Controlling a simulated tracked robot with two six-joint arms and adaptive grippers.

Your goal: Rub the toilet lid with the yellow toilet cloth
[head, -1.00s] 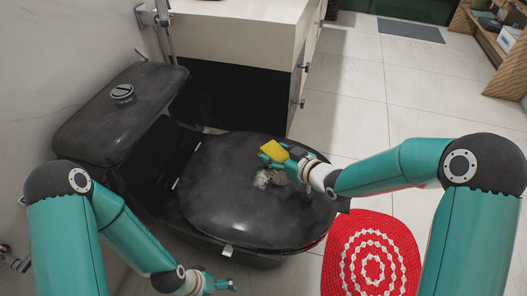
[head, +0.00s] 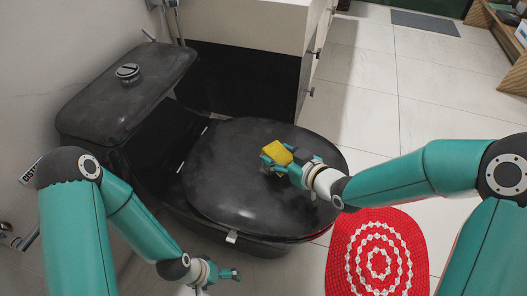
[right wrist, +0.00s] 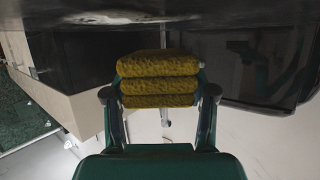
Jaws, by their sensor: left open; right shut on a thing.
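The toilet is black, and its closed lid (head: 245,195) fills the middle of the head view. The yellow cloth (head: 277,153) is folded in layers and held in my right gripper (head: 280,163), over the right part of the lid. In the right wrist view the cloth (right wrist: 158,80) sits between both fingers, with the dark lid surface along the top. I cannot tell whether the cloth touches the lid. A faint pale smudge shows on the lid by the gripper, partly hidden by it. My left gripper (head: 228,274) is open and empty, low in front of the toilet.
The black cistern (head: 125,90) with a round flush button stands behind the lid at the left wall. A pale cabinet (head: 245,30) stands behind the toilet. A red and white round-patterned mat (head: 378,255) lies on the tiled floor at right. Open floor lies beyond.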

